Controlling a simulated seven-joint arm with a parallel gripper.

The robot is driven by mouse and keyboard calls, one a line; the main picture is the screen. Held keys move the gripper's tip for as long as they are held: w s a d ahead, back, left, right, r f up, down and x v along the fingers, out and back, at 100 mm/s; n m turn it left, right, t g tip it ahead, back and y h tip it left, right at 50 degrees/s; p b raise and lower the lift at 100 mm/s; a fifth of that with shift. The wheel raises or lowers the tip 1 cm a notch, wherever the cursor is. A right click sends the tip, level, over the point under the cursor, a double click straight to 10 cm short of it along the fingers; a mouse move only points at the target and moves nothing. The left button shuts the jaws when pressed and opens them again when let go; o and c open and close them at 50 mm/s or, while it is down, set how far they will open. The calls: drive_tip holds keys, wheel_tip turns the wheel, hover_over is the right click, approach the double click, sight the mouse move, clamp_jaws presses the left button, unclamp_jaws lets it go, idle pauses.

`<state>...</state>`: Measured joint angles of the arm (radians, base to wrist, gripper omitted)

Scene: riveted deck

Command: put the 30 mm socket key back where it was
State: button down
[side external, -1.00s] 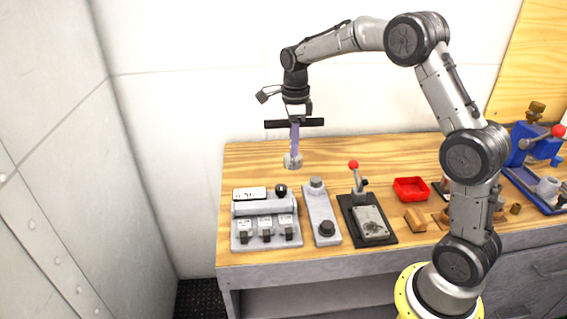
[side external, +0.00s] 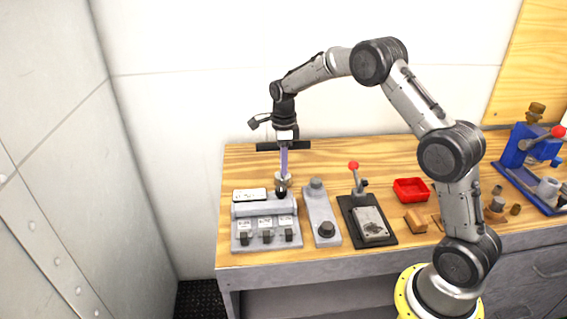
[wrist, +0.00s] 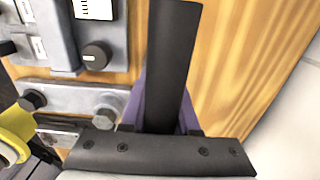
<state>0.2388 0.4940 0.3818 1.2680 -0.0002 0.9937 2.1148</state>
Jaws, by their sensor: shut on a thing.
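My gripper (side external: 284,140) is shut on the 30 mm socket key. The key's black crossbar handle (side external: 300,146) lies level under the hand. Below it a purple section (side external: 283,160) runs down to a pale metal socket end (side external: 282,179), roughly upright. In the side view the socket end overlaps the black knob of the switch box; I cannot tell its exact height above the bench. In the wrist view the black handle (wrist: 172,60) runs up from the gripper with purple parts on both sides, and the socket end is hidden.
The grey switch box (side external: 240,241) stands at the bench's front left. Beside it are a grey two-knob plate (side external: 319,208), a red-ball lever (side external: 353,166) on a black base, a red tray (side external: 411,190) and a wooden block (side external: 415,222). A blue press (side external: 520,145) is far right. The back left bench is clear.

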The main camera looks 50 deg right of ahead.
drive_tip(key=c, duration=1.1)
unclamp_jaws()
drive_tip(key=shift+f, duration=0.2)
drive_tip(key=o, duration=0.4)
drive_tip(key=shift+o, duration=0.2)
